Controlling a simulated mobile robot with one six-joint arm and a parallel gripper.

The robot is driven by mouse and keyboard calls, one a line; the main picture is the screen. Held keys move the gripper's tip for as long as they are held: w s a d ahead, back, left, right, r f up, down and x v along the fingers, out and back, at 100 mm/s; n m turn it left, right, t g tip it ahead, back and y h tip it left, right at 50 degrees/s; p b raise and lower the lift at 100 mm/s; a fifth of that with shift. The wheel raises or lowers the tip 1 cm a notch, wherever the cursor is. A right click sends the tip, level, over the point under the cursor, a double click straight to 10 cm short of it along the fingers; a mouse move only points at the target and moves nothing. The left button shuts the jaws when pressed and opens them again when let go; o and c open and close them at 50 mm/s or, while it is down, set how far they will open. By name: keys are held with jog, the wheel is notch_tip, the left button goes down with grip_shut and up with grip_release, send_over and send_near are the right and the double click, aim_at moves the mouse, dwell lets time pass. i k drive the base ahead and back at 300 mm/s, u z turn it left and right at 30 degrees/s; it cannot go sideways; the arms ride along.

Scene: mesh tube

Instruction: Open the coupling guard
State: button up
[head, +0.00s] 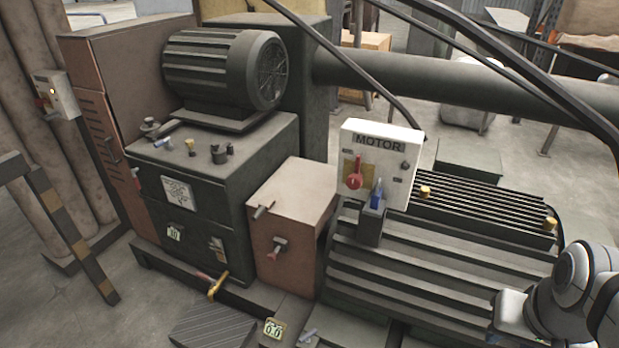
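A reddish-brown box (288,250) with a tan top stands between the dark machine block and the ribbed motor housing. It looks like the coupling guard, and it appears closed. One small handle (263,211) sits at its upper front edge, and another handle or latch (278,248) is on its front face. White and dark links of my arm show at the lower right, in front of the ribbed housing. My gripper's fingers are not visible. The arm parts in view are well apart from the box, to its right.
A white MOTOR panel (381,160) with a red knob (354,180) and a blue padlock-like piece (376,196) rises right of the box. The ribbed housing (430,265) fills the lower right. A yellow-handled lever (217,286) projects low in front. A striped rail (68,228) stands left, beside open floor.

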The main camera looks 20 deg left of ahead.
aim_at(300, 191)
jog(key=z, duration=1.6)
jog(key=k, duration=1.9)
jog(key=u, duration=2.3)
jog(key=i, duration=1.7)
jog(key=u, duration=0.05)
